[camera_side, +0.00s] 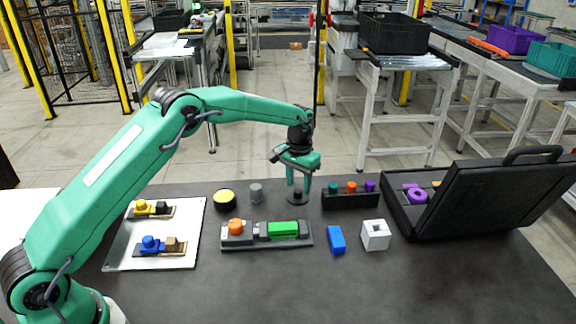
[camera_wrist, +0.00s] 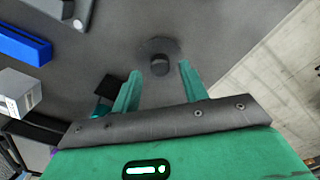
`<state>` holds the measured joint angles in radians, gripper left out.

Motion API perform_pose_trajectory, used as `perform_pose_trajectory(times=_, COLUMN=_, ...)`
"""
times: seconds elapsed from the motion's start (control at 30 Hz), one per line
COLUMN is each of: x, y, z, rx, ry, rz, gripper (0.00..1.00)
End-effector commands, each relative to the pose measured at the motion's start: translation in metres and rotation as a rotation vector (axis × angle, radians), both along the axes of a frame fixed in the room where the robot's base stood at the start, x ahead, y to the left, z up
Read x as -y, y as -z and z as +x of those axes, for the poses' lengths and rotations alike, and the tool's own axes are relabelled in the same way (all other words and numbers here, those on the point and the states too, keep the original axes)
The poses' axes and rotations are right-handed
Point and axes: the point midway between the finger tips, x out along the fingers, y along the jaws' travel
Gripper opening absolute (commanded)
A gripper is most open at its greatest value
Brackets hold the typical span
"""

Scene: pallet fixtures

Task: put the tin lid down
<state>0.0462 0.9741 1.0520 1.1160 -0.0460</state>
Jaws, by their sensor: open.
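The tin lid (camera_side: 297,199) is a dark grey disc with a darker knob on top. It appears to lie flat on the dark table, left of the black peg rack. In the wrist view the lid (camera_wrist: 158,46) shows just ahead of the fingertips, its knob roughly in line with the gap. My gripper (camera_side: 299,190) points down over the lid with green fingers apart on either side of the knob. In the wrist view my gripper (camera_wrist: 160,69) is open, with visible space between each finger and the knob. Whether the fingertips touch the disc, I cannot tell.
A yellow-topped round black thing (camera_side: 224,198) and a grey cylinder (camera_side: 256,193) stand left. The rack (camera_side: 350,201) and open black case (camera_side: 480,200) are right. A fixture (camera_side: 266,243), blue block (camera_side: 336,239) and white block (camera_side: 375,235) sit in front.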

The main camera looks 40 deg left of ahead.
Motion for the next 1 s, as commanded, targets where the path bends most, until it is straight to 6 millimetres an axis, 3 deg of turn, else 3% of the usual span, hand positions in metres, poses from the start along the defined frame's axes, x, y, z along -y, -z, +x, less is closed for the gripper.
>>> perform_pose_trajectory(times=0.5, x=0.000, y=-0.081, z=0.001, rx=0.003, ry=0.000, rz=0.000, gripper=0.44)
perform_pose_trajectory(times=0.7, x=0.000, y=-0.098, z=0.000, rx=0.002, ry=0.000, rz=0.000, gripper=0.44)
perform_pose_trajectory(times=1.0, x=0.000, y=-0.102, z=0.000, rx=0.000, ry=0.000, rz=0.000, gripper=0.44)
